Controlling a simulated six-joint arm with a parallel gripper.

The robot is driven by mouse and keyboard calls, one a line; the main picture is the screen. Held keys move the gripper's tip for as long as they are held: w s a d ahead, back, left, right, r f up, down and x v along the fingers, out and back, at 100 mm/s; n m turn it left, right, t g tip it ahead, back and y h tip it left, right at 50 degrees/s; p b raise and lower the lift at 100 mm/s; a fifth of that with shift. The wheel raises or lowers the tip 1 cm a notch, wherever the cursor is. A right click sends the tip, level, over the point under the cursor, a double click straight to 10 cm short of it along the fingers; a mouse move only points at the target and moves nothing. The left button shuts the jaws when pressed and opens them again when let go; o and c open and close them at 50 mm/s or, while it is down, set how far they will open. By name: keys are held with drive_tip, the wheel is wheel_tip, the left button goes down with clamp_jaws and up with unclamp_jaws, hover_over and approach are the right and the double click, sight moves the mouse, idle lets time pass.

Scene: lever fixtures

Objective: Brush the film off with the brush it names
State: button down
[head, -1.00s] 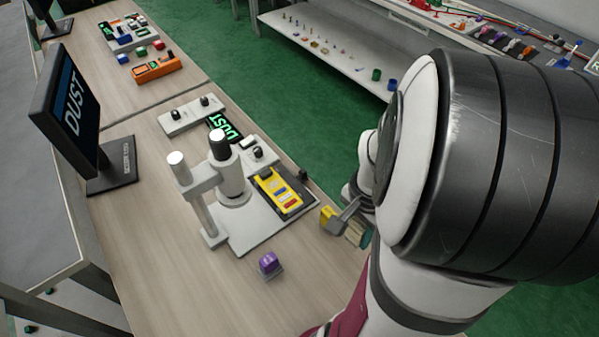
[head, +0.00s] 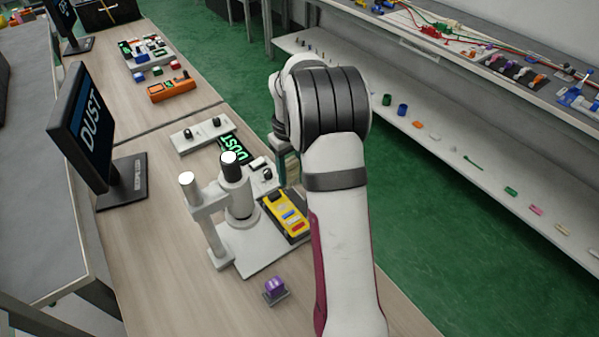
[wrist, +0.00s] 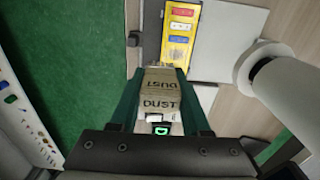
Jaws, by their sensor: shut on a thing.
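My gripper (wrist: 162,72) is shut on a tan block marked DUST (wrist: 160,92), the held brush, between its green fingers. Its bristles cannot be made out. In the head view my gripper (head: 286,166) is beyond the yellow plate, largely behind my arm, and the brush is hidden. The yellow plate (head: 277,207) has red, white and blue strips and lies on the stand's base; it also shows in the wrist view (wrist: 180,62). No film can be made out on it. The monitor (head: 90,123) and a small display (head: 236,149) read DUST.
The white stand (head: 238,196) with its upright post rises left of the plate, and its round column (wrist: 285,90) shows close at right in the wrist view. A purple block (head: 274,287) stands in front of the base. A white knob panel (head: 201,134) lies behind.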

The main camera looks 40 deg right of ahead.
drive_tip(key=shift+f, duration=3.6)
drive_tip(key=shift+a+f, duration=0.1)
drive_tip(key=shift+a, duration=2.9)
drive_tip(key=shift+d, duration=3.1)
drive_tip(key=shift+a+r, duration=0.1)
drive_tip(key=shift+r, duration=3.9)
